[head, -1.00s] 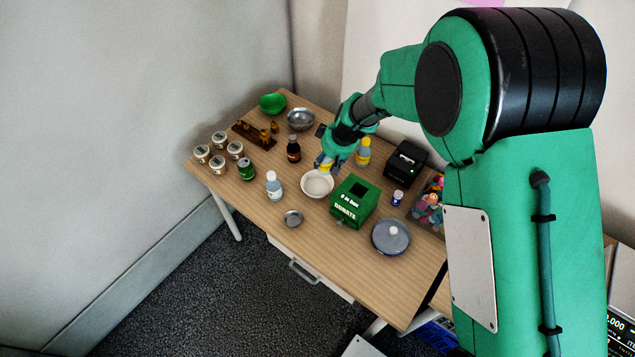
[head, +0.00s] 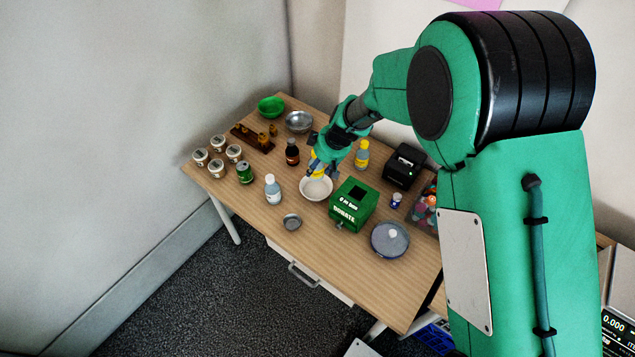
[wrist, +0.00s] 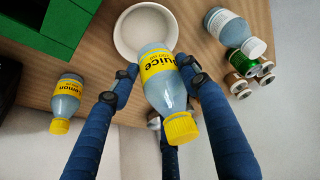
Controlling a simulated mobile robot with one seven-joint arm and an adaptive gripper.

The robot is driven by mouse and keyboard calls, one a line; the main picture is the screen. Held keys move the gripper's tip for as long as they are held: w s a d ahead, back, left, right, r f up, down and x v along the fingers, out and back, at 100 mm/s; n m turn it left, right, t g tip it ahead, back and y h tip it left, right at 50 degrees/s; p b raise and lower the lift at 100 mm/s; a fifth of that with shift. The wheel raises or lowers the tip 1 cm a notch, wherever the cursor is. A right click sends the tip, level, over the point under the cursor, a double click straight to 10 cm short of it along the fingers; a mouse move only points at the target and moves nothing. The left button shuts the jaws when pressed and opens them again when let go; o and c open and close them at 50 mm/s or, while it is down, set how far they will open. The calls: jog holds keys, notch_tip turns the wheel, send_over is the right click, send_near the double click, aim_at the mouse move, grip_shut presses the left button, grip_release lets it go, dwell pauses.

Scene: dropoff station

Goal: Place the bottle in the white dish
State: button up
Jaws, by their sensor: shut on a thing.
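My gripper (head: 317,168) is shut on a clear bottle with a yellow label and yellow cap. In the wrist view the held bottle (wrist: 164,85) sits tilted between the blue fingers of my gripper (wrist: 160,78), its cap toward the camera. The white dish (head: 316,188) is on the table right below the gripper. In the wrist view the white dish (wrist: 128,20) is just beyond the bottle's base, which overlaps its rim in the picture. I cannot tell whether the bottle touches the dish. The dish looks empty where it shows.
A green donation box (head: 352,205) stands right beside the dish. Another yellow-capped bottle (head: 362,155) stands behind it.

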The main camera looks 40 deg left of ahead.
aim_at(318, 174)
jog(key=shift+f+b, duration=0.45)
jog(key=shift+f, duration=1.75)
jog(key=shift+f+b, duration=0.45)
jog(key=shift+f, duration=1.45)
jog(key=shift+f, duration=0.15)
jog(key=o, duration=0.8)
jog(key=shift+o, duration=0.2)
jog(key=shift+r, duration=0.25)
